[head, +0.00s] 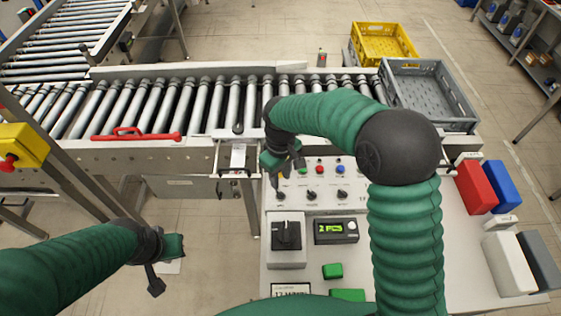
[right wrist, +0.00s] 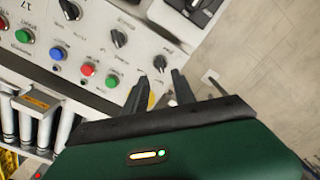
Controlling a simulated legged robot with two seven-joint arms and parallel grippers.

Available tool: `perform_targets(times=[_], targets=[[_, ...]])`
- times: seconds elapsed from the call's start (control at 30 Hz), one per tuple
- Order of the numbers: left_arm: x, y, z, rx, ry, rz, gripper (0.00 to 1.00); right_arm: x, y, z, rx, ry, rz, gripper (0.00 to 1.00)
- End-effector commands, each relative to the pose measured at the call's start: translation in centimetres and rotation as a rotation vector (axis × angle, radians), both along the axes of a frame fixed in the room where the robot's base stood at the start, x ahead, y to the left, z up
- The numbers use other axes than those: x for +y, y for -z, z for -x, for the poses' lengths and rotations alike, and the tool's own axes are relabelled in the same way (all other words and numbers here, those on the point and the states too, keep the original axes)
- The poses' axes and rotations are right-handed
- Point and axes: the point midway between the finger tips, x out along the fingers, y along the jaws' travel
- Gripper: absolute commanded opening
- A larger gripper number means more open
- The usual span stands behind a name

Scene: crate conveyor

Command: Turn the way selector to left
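Several small black rotary knobs sit in a row on the white control panel (head: 264,215). The leftmost knob (head: 281,195) in the head view also shows in the right wrist view (right wrist: 160,63). The middle knob (head: 311,195) and another knob (head: 342,195) are beside it. The labels are too small to tell which is the way selector. My right gripper (head: 278,174) is over the panel's left part; in the right wrist view its fingers (right wrist: 160,79) are apart, empty, with the leftmost knob just beyond the tips. My left gripper (head: 164,265) hangs over the floor; its opening is unclear.
A green button (head: 303,170), red button (head: 319,168) and blue button (head: 339,168) are behind the knobs. A big black switch (head: 287,235) and a green-lit display (head: 336,230) stand in front. The roller conveyor (head: 200,105) runs behind; a grey crate (head: 428,70) is on its right end.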

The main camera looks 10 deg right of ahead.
Motion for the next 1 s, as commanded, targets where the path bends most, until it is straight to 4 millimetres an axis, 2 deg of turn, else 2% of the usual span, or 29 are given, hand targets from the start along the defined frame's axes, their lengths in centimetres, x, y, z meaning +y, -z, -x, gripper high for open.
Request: perform_targets(times=[0.1,0.2,0.4,0.87,1.0], targets=[[0.0,0.5,0.0,0.0,0.0,0.0,0.0,0.0,-3.5,-0.1,-0.006,0.0,0.0,0.32],[0.0,0.7,0.0,0.0,0.0,0.0,0.0,0.0,-6.1,-0.1,-0.004,0.001,-0.001,0.32],[0.0,0.8,0.0,0.0,0.0,0.0,0.0,0.0,-9.0,-0.1,0.001,0.0,0.001,0.32],[0.0,0.8,0.0,0.0,0.0,0.0,0.0,0.0,-9.4,0.0,0.002,0.0,0.0,0.32],[0.0,0.9,0.0,0.0,0.0,0.0,0.0,-0.6,-8.7,0.7,-0.008,0.028,0.002,0.32]])
